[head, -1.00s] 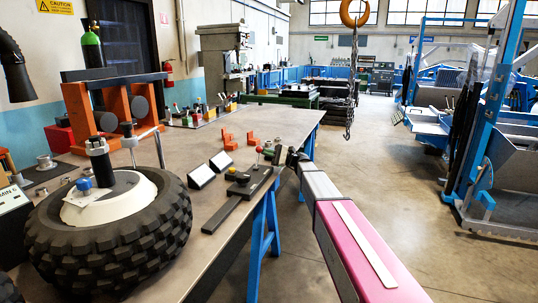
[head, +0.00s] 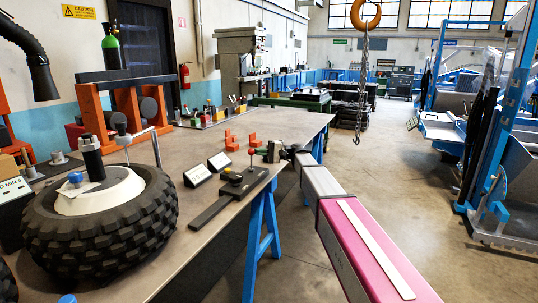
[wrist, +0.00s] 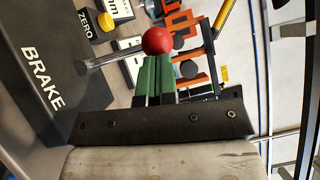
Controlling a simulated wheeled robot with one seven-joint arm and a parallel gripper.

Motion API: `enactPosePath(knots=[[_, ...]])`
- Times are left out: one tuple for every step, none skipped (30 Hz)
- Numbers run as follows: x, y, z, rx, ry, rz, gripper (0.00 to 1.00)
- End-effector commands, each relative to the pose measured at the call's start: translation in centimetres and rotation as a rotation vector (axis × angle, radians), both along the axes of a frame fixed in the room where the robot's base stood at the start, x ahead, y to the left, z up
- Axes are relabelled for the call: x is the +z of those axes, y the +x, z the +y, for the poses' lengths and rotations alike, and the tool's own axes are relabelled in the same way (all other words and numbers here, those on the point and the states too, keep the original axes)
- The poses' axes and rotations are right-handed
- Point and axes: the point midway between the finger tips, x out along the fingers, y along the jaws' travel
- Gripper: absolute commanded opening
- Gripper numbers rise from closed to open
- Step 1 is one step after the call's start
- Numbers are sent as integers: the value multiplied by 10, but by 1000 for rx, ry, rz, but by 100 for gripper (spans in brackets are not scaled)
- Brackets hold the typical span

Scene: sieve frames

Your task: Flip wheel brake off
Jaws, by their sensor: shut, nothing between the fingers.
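The wheel (head: 105,235) is a knobbly black tyre with a white hub, at the left of the bench in the head view. The brake unit (head: 232,195) is a low dark block with a long flat bar near the bench's right edge. In the wrist view its dark face (wrist: 50,55) reads BRAKE. A thin metal lever (wrist: 105,57) slants from it to a red ball knob (wrist: 157,40); the knob also shows in the head view (head: 251,152). My gripper (wrist: 156,64) has green fingers, shut and empty, with tips close to the knob; contact is unclear.
Two small white sign blocks (head: 197,176) stand beside the brake unit, with a yellow ZERO button (wrist: 105,21) close by in the wrist view. Orange blocks (head: 231,141) and an orange stand (head: 150,105) are further back. Open floor lies right of the bench.

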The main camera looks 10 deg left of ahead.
Motion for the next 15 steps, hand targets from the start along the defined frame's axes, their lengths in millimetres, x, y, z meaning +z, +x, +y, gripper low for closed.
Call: enactPosePath(knots=[[3,-5,3,1,-16,-40,0],[3,-8,4,1,-25,-66,0],[4,-10,5,1,-36,-98,0],[5,-12,6,1,-45,-121,0],[5,-14,6,1,-53,-144,0],[5,-17,7,1,-64,-173,0],[5,-18,8,1,-72,-193,0],[6,-20,9,1,-79,-215,0],[6,-22,9,0,-89,-240,0],[6,-23,10,0,-95,-259,0],[7,-25,10,0,-101,-275,0],[7,-26,11,0,-108,-297,0],[6,-27,11,-1,-111,-300,0],[6,-28,12,-1,-109,-297,0],[6,-29,12,-1,-109,-296,0]])
